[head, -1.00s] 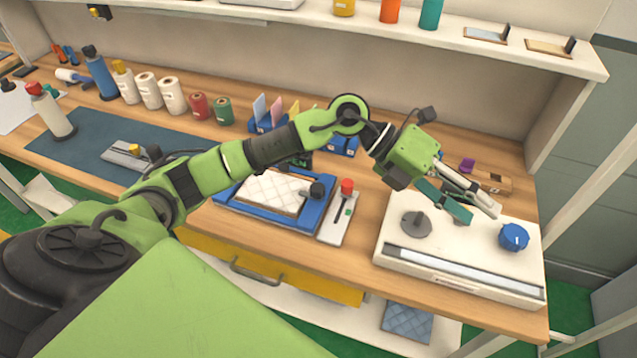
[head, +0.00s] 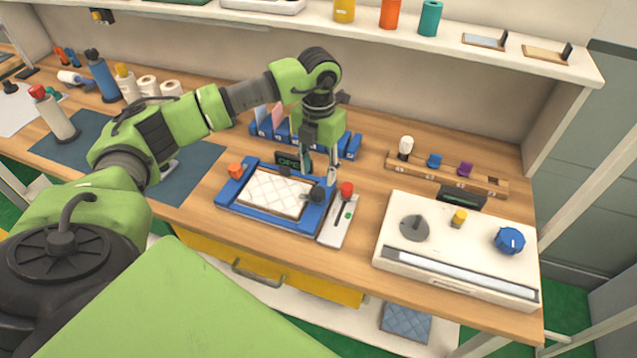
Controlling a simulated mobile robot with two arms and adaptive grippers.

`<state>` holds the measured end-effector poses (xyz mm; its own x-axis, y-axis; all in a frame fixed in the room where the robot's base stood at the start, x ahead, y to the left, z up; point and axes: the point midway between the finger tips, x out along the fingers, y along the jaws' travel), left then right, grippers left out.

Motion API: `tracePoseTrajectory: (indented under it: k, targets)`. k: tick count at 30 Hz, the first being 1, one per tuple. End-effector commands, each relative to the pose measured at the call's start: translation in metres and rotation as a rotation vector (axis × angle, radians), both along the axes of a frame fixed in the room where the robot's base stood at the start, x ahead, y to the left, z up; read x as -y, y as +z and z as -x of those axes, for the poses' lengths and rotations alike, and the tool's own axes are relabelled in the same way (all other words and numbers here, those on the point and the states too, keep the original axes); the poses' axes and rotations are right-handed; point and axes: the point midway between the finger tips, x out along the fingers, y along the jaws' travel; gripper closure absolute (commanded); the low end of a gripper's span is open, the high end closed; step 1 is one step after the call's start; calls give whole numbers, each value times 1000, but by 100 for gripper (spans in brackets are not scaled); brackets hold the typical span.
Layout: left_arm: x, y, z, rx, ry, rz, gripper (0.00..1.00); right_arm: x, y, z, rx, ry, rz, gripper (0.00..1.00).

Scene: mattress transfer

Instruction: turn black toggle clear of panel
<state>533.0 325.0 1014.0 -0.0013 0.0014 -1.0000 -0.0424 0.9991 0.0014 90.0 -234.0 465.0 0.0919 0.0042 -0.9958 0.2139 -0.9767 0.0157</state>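The white quilted panel (head: 270,196) lies in a blue frame (head: 226,197) on the bench. The black toggle (head: 318,193) is a dark rounded knob at the panel's right end; whether it overlaps the panel is hard to tell. My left gripper (head: 319,174) points down just above and behind the toggle. Its fingers are apart with nothing visible between them, and I see no clear contact with the toggle. An orange toggle (head: 235,170) stands at the frame's left end. My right gripper is not in view.
A red-knobbed lever on a white plate (head: 339,222) stands close right of the frame. A white device (head: 455,252) with grey, yellow and blue knobs is farther right. A small dark display (head: 289,160) and a blue card rack (head: 350,151) are behind the frame.

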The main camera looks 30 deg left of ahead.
Motion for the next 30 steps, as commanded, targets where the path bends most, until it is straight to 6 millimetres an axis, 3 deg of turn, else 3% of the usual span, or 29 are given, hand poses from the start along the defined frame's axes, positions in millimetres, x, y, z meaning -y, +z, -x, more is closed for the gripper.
tracePoseTrajectory:
  k: [9,15,23,27,30]
  targets:
    - [1,-54,1,-3,-1,2,60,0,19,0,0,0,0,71]
    - [1,-67,0,1,-2,1,60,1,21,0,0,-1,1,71]
    - [1,-68,0,1,-2,2,60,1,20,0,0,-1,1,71]
    - [1,-68,0,1,-2,2,96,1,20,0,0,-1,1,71]
    - [1,-68,0,1,-2,2,99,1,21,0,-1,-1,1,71]
